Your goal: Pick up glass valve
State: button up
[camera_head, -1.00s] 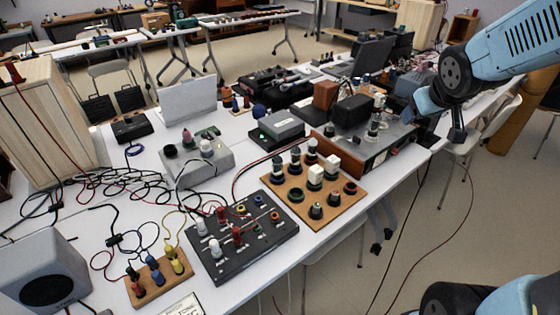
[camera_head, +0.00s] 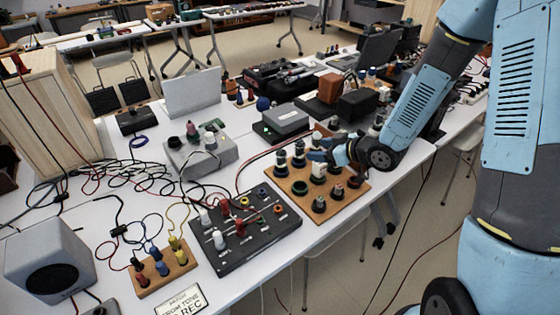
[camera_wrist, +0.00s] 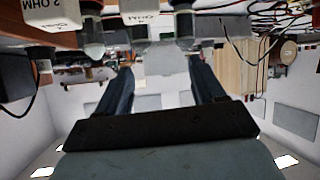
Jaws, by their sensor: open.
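Several small upright parts with dark bases and pale tops, which look like glass valves (camera_head: 281,160), stand along the far left edge of an orange-brown board (camera_head: 328,208) in the head view. Which one is the task's glass valve I cannot tell. My gripper (camera_head: 318,150) is open over the board's far side, close to these parts and the white blocks (camera_head: 318,172), and hides part of that row. In the upside-down wrist view, the open fingers (camera_wrist: 160,70) have nothing clearly between them. A glassy rounded part (camera_wrist: 93,36) shows near the top, left of the fingers.
A white block marked "2 OHM" (camera_wrist: 52,12) is at top left in the wrist view. A black panel with knobs (camera_head: 243,232) lies left of the board. A grey instrument box (camera_head: 203,152) and cables are behind it. The table's front edge is close to the board.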

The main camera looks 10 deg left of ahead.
aim_at(277, 155)
jog(key=shift+n+g+y, duration=0.3)
jog(key=shift+g+y, duration=0.2)
jog(key=shift+y, duration=0.3)
jog(key=s+x, duration=0.1)
jog(key=x, duration=0.4)
jog(key=s+x, duration=0.1)
jog(key=x, duration=1)
jog(key=shift+s+a+f, duration=0.35)
jog(key=shift+s+a, duration=0.05)
jog(key=shift+c, duration=0.3)
jog(key=c, duration=1)
jog(key=shift+r, duration=0.1)
